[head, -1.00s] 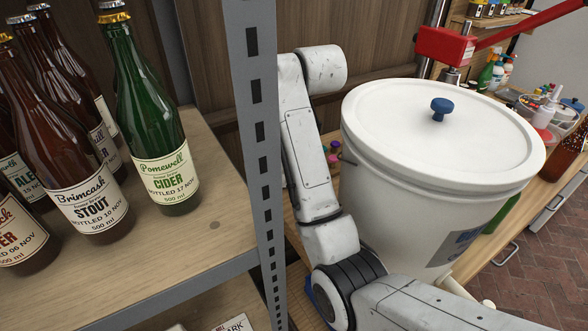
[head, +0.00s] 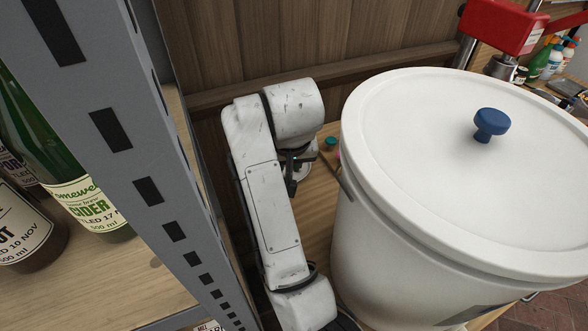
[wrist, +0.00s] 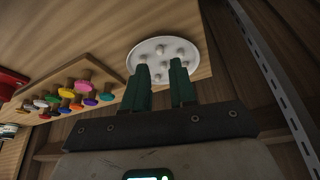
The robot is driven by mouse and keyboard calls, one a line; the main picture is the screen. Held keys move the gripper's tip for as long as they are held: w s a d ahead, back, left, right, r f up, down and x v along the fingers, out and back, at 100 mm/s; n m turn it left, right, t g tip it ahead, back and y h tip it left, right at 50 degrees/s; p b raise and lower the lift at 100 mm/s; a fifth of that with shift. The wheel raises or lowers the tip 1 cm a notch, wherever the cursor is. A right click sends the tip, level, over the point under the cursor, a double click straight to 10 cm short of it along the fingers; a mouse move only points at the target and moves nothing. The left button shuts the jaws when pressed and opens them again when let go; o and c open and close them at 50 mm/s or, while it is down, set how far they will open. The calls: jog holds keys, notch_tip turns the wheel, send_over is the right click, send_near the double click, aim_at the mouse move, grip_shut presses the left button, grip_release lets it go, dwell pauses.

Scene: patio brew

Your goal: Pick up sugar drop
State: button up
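Several small whitish sugar drops (wrist: 183,51) lie spread on a round white plate (wrist: 138,50) in the wrist view. My gripper (wrist: 159,65) has two dark green fingers, parted with an empty gap between them. The fingertips overlap the near part of the plate in the picture, and I cannot tell how high above it they are. Some drops show between and beyond the tips; the fingers may hide others. In the head view, my arm blocks most of the plate, and no drop can be made out there.
A large white lidded bucket (head: 390,230) stands close to the right of my arm. A grey perforated shelf upright (head: 150,190) and bottles (head: 85,200) stand to the left. A wooden rack of coloured caps or pegs (wrist: 75,90) lies beside the plate. A wooden wall is behind.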

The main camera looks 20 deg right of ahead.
jog(key=x, duration=0.7)
jog(key=shift+w+d+r, duration=0.1)
jog(key=shift+w+d, duration=0.1)
jog(key=shift+w, duration=0.1)
grip_shut()
